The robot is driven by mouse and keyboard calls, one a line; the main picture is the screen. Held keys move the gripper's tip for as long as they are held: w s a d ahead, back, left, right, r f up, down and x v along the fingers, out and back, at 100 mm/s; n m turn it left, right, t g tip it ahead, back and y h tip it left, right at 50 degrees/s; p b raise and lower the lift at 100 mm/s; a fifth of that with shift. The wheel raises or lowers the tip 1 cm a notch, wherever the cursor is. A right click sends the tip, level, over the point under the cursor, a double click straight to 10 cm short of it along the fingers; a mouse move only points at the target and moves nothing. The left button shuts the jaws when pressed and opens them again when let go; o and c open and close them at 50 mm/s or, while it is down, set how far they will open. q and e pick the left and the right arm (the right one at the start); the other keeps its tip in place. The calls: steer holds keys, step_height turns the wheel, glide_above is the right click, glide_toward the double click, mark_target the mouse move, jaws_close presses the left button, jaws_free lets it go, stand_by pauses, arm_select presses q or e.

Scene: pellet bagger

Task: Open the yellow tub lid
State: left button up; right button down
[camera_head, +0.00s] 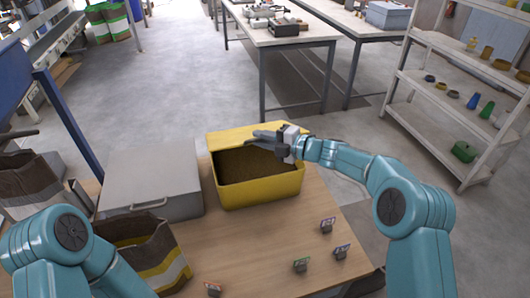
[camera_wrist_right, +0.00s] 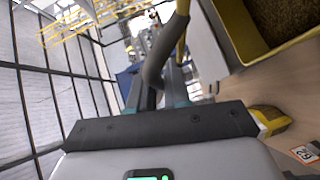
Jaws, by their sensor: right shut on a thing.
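The yellow tub (camera_head: 262,193) stands on the wooden table, with brown pellets showing inside. Its yellow lid (camera_head: 228,138) is raised along the back, so the top is open. My right gripper (camera_head: 272,141) is at the lid, above the tub's back right part. It is shut on the lid's dark handle (camera_wrist_right: 158,62), which shows between the fingers in the wrist view. The tub's rim and pellets also show at the top right there (camera_wrist_right: 290,45). My left arm is at the lower left in the head view; its gripper is out of frame.
A grey lidded box (camera_head: 150,183) stands left of the tub. An open striped bag (camera_head: 155,255) is in front of it. A shelf (camera_head: 450,110) stands farther right.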

steer(key=shift+w+a+r+p, duration=0.1)
steer(key=shift+w+r+p, duration=0.55)
steer(key=shift+r, duration=0.35)
steer(key=shift+w+a+r+p, duration=0.1)
steer(key=shift+w+r+p, duration=0.55)
steer(key=shift+r, duration=0.3)
steer(key=c, duration=1.2)
jaws_free()
steer(key=b+v, duration=0.5)
steer(key=v, duration=1.1)
steer(key=shift+d, duration=0.1)
